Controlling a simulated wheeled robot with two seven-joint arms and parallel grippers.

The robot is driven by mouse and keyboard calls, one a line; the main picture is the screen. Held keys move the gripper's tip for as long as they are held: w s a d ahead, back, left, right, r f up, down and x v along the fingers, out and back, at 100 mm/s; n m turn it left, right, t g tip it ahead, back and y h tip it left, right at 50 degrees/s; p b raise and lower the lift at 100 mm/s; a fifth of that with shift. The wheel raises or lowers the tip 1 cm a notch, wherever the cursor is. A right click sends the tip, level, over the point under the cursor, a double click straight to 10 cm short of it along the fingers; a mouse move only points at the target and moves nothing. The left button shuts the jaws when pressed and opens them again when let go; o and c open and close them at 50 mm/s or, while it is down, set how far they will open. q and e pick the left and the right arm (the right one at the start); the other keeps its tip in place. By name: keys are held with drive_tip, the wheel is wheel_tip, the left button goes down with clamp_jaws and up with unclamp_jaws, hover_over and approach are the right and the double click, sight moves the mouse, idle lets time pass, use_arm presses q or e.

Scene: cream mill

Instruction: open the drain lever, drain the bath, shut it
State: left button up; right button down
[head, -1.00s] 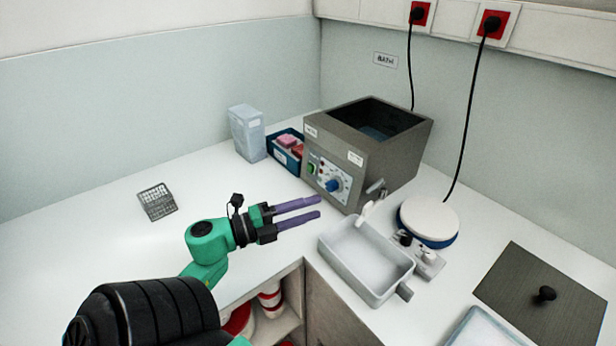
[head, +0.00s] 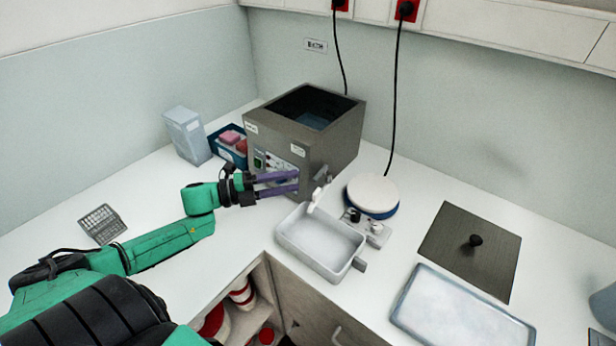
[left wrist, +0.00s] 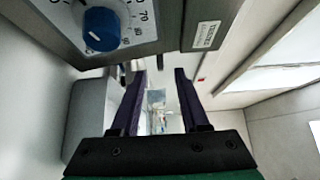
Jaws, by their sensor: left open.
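The grey metal water bath (head: 345,150) stands at the back of the counter, its open tank holding dark liquid. A metal drain tap (head: 322,176) sticks out low at its right front, with a white part (head: 316,197) below it, over a white tray (head: 300,262). My left gripper (head: 298,182) is open and empty, its purple fingers in front of the bath's control panel, just left of the tap. Contact cannot be told. In the left wrist view the gripper (left wrist: 160,75) shows spread fingers below the blue dial (left wrist: 102,28). My right gripper is not in view.
A white-topped round device (head: 373,193) stands right of the tap. A dark lid (head: 450,240) with a knob and a shallow tray (head: 450,315) lie further right. A blue bin (head: 222,150) and a clear container (head: 186,135) stand left. A wire rack (head: 102,225) lies on the counter.

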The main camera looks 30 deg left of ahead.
sight(315, 182)
use_arm(q)
drive_tip(key=x, duration=0.5)
drive_tip(key=shift+w+d+p, duration=0.15)
drive_tip(key=shift+d+p, duration=0.05)
drive_tip(key=shift+p, duration=0.1)
clamp_jaws()
drive_tip(key=n+t+y+p, duration=0.1)
drive_tip(key=d+n+y+p, duration=0.1)
drive_tip(key=p, duration=0.1)
drive_tip(key=n+t+y+p, duration=0.1)
drive_tip(key=shift+s+d+t+y+p, duration=0.2)
drive_tip(key=shift+d+t+y+p, duration=0.1)
drive_tip(key=shift+p, duration=0.05)
